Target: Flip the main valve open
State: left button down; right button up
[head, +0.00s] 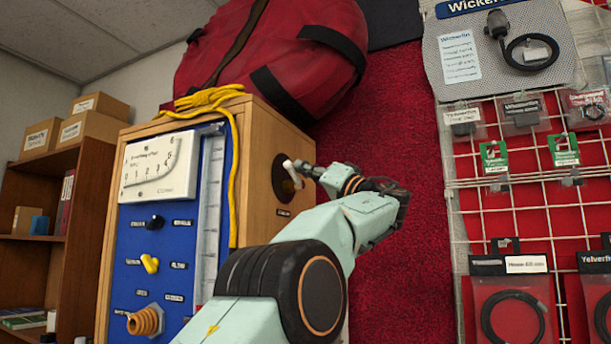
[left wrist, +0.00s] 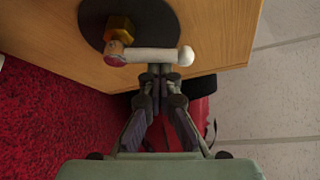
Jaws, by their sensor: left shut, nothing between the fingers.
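The main valve sits on the right side of the wooden cabinet (head: 262,150). It has a round dark plate (head: 284,190) and a white lever (head: 290,172). In the left wrist view the lever (left wrist: 155,56) lies crosswise, from a reddish hub beside a brass fitting (left wrist: 120,28) to a rounded white end. My left gripper (head: 312,172) is at the lever. In the left wrist view its fingertips (left wrist: 161,76) are together, empty, right beside the lever's middle. I cannot tell whether they touch it. My right gripper is not in view.
The cabinet's blue front panel (head: 185,255) carries a gauge (head: 160,165), a yellow knob (head: 149,264) and an orange coil fitting (head: 145,321). A yellow rope (head: 233,190) hangs down the cabinet. A red bag (head: 285,60) lies on top. A wire rack with packaged parts (head: 520,190) stands right.

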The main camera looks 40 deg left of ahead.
pick_arm(q)
jog(key=shift+s+f+n+g+b, duration=0.1)
jog(key=shift+f+n+g+b, duration=0.25)
jog(key=shift+n, duration=0.55)
jog(key=shift+s+f+b, duration=0.1)
jog(key=shift+s+b, duration=0.05)
jog(key=shift+b, duration=0.15)
